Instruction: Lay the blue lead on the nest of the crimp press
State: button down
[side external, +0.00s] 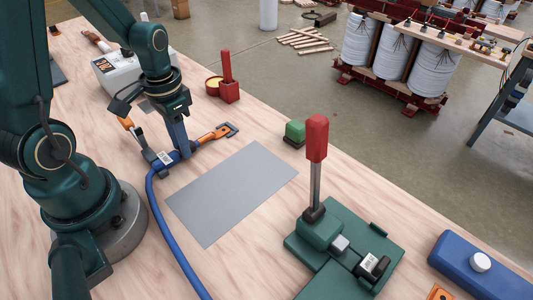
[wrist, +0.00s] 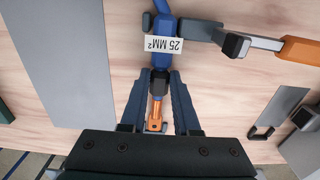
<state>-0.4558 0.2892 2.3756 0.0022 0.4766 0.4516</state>
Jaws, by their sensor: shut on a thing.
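The blue lead (side external: 170,235) runs up the left part of the bench to my gripper (side external: 182,153). In the wrist view its blue sleeve (wrist: 161,68) carries a white tag marked 25 MM² (wrist: 163,44). A dark collar and a copper-orange end (wrist: 154,116) lie between the fingers of my gripper (wrist: 160,90), which are shut on the lead. I cannot tell whether the lead is clear of the bench. The green crimp press (side external: 330,268), with an upright red-topped lever (side external: 316,140), stands at the front right, apart from the lead. Its exact nest is hard to make out.
A bare grey mat (side external: 232,190) lies between my gripper and the press. An orange-handled tool (wrist: 300,50) lies beside the lead. A green block (side external: 295,132), a red holder (side external: 229,90) and a blue box (side external: 480,268) stand on the bench.

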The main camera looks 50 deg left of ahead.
jog(key=shift+r, duration=0.1)
notch_tip(320, 180, up, 9)
jog(key=w+d+r+m, duration=0.1)
jog(key=d+r+m, duration=1.2)
jog(key=d+m, duration=0.45)
jog(key=d+f+n, duration=0.5)
jog(key=d+n, duration=0.3)
jog(key=d, duration=0.2)
jog(key=s+d+f+n, duration=0.1)
jog(key=d+f+n, duration=0.5)
jog(key=d+n, duration=0.3)
jog(key=shift+d, duration=0.75)
jog(key=shift+n, duration=0.25)
jog(key=shift+f, duration=0.2)
